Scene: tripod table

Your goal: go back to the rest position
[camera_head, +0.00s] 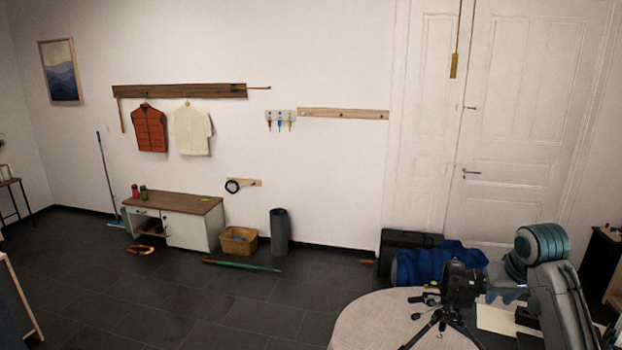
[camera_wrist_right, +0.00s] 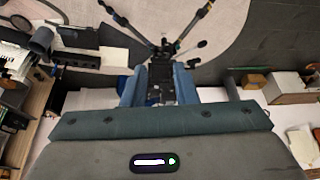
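A black camera (camera_head: 462,284) sits on a tripod (camera_head: 440,322) on the round table (camera_head: 362,325) at the lower right of the head view. My right gripper (camera_head: 503,296) is just to the right of the camera, with its blue-grey fingers apart. In the right wrist view, the fingers of my right gripper (camera_wrist_right: 159,88) stand either side of the dark camera (camera_wrist_right: 160,72) in the line of sight, and the tripod legs (camera_wrist_right: 190,25) spread beyond. I cannot tell whether the fingers touch the camera. My left gripper is out of view.
A blue bundle (camera_head: 432,262) and a black case (camera_head: 398,242) are behind the table. A pale sheet (camera_head: 495,318) lies on it under my right arm. The middle floor is clear.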

